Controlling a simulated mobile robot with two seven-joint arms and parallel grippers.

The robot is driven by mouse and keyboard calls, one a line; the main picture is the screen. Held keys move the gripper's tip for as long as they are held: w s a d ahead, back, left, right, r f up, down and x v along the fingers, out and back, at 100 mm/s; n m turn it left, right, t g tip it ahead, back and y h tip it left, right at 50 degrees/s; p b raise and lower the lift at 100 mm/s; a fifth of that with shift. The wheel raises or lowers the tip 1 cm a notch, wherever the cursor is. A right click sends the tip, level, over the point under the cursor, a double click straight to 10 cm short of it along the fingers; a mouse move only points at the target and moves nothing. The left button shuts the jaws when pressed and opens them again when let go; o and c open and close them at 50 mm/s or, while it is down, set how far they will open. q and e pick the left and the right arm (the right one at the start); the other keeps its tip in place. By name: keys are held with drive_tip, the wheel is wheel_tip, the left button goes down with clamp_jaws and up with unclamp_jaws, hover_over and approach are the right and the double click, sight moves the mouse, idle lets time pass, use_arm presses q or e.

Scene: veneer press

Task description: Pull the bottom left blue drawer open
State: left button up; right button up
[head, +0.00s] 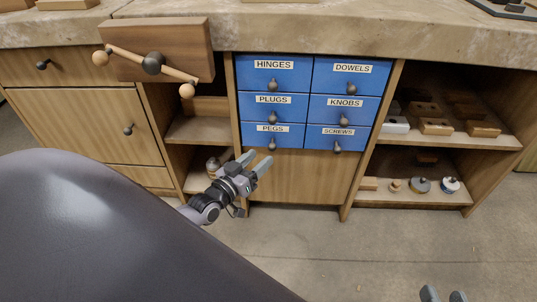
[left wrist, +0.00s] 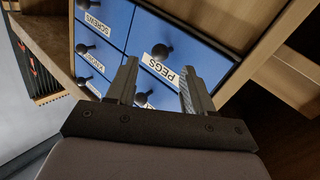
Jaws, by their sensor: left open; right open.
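The bottom left blue drawer (head: 257,139), labelled PEGS, looks closed in the cabinet. Its dark round knob (head: 272,145) sticks out below the label. My left gripper (head: 257,161) is open and empty, just below and in front of this knob. In the left wrist view the PEGS drawer (left wrist: 195,51) fills the upper middle, and its knob (left wrist: 163,50) appears between and slightly beyond the two fingertips (left wrist: 159,67), not gripped. My right gripper (head: 442,296) shows only its fingertips at the bottom right of the head view, open and far from the drawers.
Blue drawers HINGES, DOWELS, PLUGS, KNOBS and SCREWS (head: 358,139) surround it, each with a similar knob. A wooden panel (head: 310,178) is below. A wooden press handle (head: 153,63) juts out at upper left. Open shelves (head: 460,139) stand right. The floor (head: 400,245) in front is clear.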

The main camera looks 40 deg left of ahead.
use_arm(q)
drive_tip(key=shift+w+d+f+b, duration=0.1)
drive_tip(key=shift+w+b, duration=0.35)
drive_tip(key=shift+w, duration=0.75)
drive_tip(key=shift+w+d+b, duration=0.1)
drive_tip(key=shift+w+b, duration=0.3)
drive_tip(key=shift+w, duration=0.75)
use_arm(e)
drive_tip(key=shift+s+d+n+t, duration=0.2)
drive_tip(key=shift+d+n+t, duration=0.2)
drive_tip(key=shift+d, duration=0.2)
use_arm(q)
clamp_jaws()
use_arm(e)
drive_tip(key=shift+r, duration=0.1)
